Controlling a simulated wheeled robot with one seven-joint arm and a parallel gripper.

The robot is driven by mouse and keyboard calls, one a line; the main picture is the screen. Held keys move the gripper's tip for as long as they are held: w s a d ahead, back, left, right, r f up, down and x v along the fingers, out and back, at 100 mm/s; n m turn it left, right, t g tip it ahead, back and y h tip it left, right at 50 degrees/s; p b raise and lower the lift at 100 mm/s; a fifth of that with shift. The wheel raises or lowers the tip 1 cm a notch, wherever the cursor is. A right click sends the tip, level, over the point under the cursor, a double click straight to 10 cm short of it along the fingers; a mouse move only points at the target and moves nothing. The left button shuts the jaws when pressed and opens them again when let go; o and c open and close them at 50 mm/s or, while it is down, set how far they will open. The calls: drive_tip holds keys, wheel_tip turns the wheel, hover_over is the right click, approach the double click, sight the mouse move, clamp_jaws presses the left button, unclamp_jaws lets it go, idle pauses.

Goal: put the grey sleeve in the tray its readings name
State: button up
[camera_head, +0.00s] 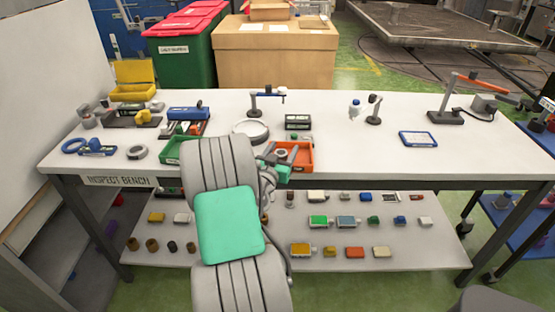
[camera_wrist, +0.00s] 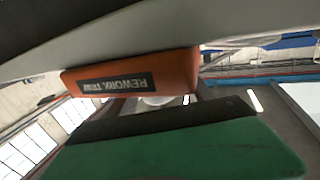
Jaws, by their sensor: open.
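A small grey ring-like piece, which looks like the grey sleeve (camera_head: 281,153), sits in the orange tray (camera_head: 306,160) on the bench. My gripper (camera_head: 275,166) is at that tray's left front side, open; its fingertips are small and partly hidden by my arm. The green tray (camera_head: 170,158) stands to the left, its right part behind my arm. In the wrist view the orange tray (camera_wrist: 182,75) shows close up, its label reading REWORK upside down. A pale round shape behind it is mostly hidden, and I cannot tell what it is.
A display stand (camera_head: 298,122) and a round grey plate (camera_head: 250,130) are behind the trays. Another grey ring (camera_head: 137,152) lies on the left. A blue-framed tablet (camera_head: 418,139) is on the right. The bench (camera_head: 360,165) is clear right of the orange tray. The shelf below holds several small parts.

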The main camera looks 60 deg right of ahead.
drive_tip(key=s+a+b, duration=0.2)
drive_tip(key=a+b, duration=0.1)
drive_tip(key=a, duration=0.8)
drive_tip(key=w+a+f+n+y, duration=0.2)
drive_tip(key=w+a+f+y, duration=0.15)
drive_tip(key=a, duration=0.45)
drive_tip(key=w+a+f+n+t+y, duration=0.15)
drive_tip(key=w+a+y, duration=0.25)
drive_tip(key=a, duration=0.4)
drive_tip(key=w+a+f+n+y, duration=0.3)
drive_tip(key=w+a+y, duration=0.1)
drive_tip(key=a, duration=0.4)
drive_tip(key=s+a+r+n+g+y, duration=0.1)
drive_tip(key=s+a+n+y, duration=0.3)
drive_tip(key=a, duration=0.6)
drive_tip(key=s+a+r+n+g+y, duration=0.1)
drive_tip(key=s+a+n+y, duration=0.2)
drive_tip(key=a+n, duration=0.55)
wheel_tip(320, 180, up, 8)
drive_tip(key=w+a+m+p, duration=0.1)
drive_tip(key=a+m+p, duration=0.1)
drive_tip(key=p, duration=0.4)
drive_tip(key=shift+w+t+h, duration=0.3)
drive_tip(key=shift+t+h, duration=0.05)
drive_tip(key=shift+f, duration=0.1)
